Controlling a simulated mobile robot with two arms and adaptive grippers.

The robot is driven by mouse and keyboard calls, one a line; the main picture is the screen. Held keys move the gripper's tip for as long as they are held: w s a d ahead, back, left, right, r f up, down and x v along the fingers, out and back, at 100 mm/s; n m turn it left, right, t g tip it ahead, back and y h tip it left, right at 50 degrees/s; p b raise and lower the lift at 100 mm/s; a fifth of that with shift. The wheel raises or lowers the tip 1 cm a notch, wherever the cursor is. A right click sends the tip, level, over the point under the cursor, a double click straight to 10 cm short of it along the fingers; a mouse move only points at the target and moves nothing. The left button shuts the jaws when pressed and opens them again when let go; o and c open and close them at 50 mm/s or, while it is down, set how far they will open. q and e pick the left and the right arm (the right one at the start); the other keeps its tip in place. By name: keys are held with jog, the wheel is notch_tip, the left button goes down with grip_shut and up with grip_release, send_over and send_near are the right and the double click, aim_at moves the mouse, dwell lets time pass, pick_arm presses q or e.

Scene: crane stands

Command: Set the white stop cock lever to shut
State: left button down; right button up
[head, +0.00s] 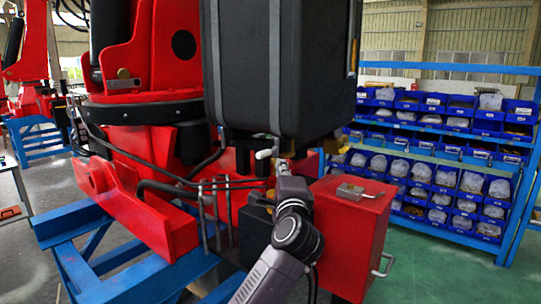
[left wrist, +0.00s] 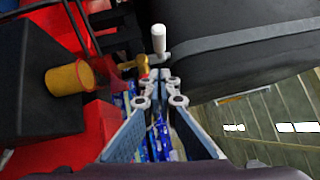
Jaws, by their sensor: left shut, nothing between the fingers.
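The white stop cock lever (head: 264,154) shows in the head view just under the black tank, its light handle sticking out to the left. In the left wrist view the white lever (left wrist: 158,40) stands upright in the picture, just beyond my fingertips, with a brass-coloured valve body (left wrist: 141,66) beside its lower end. My left gripper (head: 281,164) is close to the lever in the head view, its fingers partly hidden by my wrist. In the left wrist view its fingertips (left wrist: 160,74) meet with nothing between them. I cannot tell whether they touch the lever. My right gripper is out of view.
The black tank (head: 285,65) hangs right above the lever. A red box (head: 347,235) with a metal latch stands right of my arm. A yellow cylinder (left wrist: 70,78) sticks out at left in the wrist view. Blue shelves (head: 440,150) with bins stand behind; green floor is clear.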

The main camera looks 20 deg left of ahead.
aim_at(269, 154)
pick_arm(q)
jog(key=a, duration=0.1)
jog(key=a+p, duration=0.1)
jog(key=w+a+r, duration=0.1)
jog(key=shift+a, duration=0.2)
jog(key=shift+w+f, duration=0.1)
